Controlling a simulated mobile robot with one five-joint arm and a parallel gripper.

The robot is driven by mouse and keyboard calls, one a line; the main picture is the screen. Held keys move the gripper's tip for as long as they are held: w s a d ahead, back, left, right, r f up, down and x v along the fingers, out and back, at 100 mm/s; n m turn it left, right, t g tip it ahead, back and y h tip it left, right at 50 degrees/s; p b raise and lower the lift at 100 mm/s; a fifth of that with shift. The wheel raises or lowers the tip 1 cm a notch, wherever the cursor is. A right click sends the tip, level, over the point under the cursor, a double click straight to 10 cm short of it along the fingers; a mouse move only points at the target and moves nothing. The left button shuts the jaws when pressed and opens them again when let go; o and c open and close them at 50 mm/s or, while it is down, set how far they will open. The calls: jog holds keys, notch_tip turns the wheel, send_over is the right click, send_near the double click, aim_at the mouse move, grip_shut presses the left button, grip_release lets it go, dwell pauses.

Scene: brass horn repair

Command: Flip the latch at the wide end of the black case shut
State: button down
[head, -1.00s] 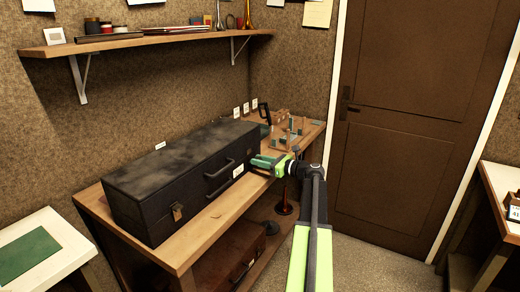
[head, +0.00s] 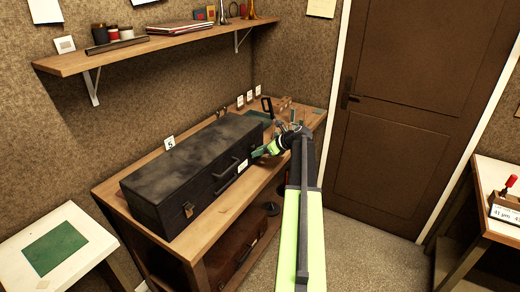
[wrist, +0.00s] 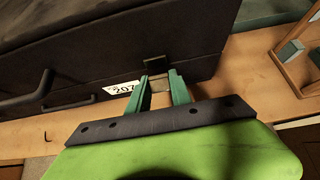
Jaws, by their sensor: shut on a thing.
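The black case (head: 190,165) lies lid down on the wooden bench. Its front has handles, a white label (head: 243,166), also in the wrist view (wrist: 122,89), and a brassy latch (head: 188,209) at the near left end. My gripper (head: 259,153) is at the front of the case toward its far right end, right of the label. In the wrist view, my two green fingers (wrist: 161,80) are shut on the latch there. A dark latch plate (wrist: 153,63) shows just beyond the fingertips. The fingers partly hide the latch, so its exact angle is unclear.
Wooden fixtures (wrist: 290,52) stand on the bench (head: 190,238) to the right of the case. A shelf (head: 150,48) hangs above. A brown case (head: 240,258) sits below the bench. A side table (head: 95,258) with a green mat is at left. Floor before the door is open.

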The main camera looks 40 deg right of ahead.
dwell(0.3)
jog(key=c, duration=1.2)
grip_release()
jog(key=shift+o, duration=0.2)
jog(key=p+v, duration=1)
jog(key=v, duration=0.7)
jog(key=shift+s, duration=0.15)
jog(key=shift+r, duration=0.1)
